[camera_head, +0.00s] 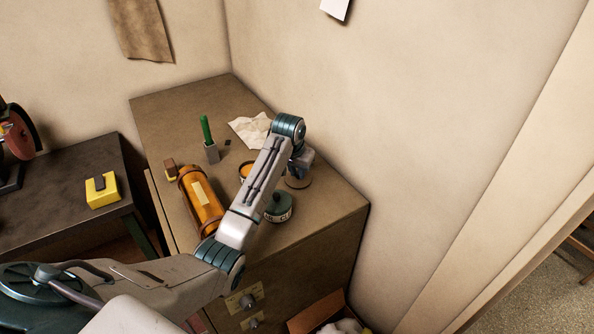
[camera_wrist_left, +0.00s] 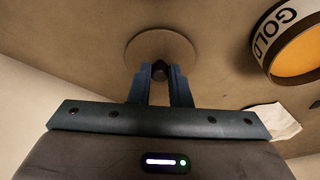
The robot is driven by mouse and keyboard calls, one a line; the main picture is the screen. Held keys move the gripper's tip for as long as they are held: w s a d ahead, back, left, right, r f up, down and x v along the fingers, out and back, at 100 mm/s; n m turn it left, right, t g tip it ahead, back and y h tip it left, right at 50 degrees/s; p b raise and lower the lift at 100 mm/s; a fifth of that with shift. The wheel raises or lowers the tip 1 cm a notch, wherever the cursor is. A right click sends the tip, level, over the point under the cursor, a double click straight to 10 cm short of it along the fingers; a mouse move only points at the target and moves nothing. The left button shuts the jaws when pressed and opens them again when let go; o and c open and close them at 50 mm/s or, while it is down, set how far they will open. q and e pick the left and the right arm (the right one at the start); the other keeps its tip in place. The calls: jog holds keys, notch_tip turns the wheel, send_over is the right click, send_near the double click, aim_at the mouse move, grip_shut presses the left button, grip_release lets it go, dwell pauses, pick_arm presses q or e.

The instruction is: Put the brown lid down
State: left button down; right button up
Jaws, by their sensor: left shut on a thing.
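The brown lid (camera_head: 299,183) is a flat round disc with a dark knob, over the right part of the cabinet top (camera_head: 325,202). In the left wrist view the lid (camera_wrist_left: 148,48) lies ahead of the fingertips, with its knob between them. My left gripper (camera_head: 301,170) is shut on this knob; its fingertips show clearly in the left wrist view (camera_wrist_left: 160,72). The lid is at or just above the wood; I cannot tell whether it touches. My right gripper is not in view.
An open tin with orange contents (camera_head: 245,170) stands left of my arm, partly hidden; its GOLD label shows in the wrist view (camera_wrist_left: 275,33). A closed dark green tin (camera_head: 279,208), an amber cylinder (camera_head: 202,203), a grey holder (camera_head: 211,153) and crumpled paper (camera_head: 247,128) are nearby.

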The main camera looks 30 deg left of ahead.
pick_arm(q)
jog(key=c, duration=1.6)
grip_release()
jog(key=shift+f, duration=0.1)
jog(key=shift+o, duration=1.3)
jog(key=shift+r, duration=0.25)
jog(key=v, duration=1.1)
jog(key=shift+r, duration=0.35)
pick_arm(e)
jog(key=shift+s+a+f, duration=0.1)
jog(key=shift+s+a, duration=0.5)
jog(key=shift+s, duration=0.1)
pick_arm(q)
jog(key=shift+s, duration=0.15)
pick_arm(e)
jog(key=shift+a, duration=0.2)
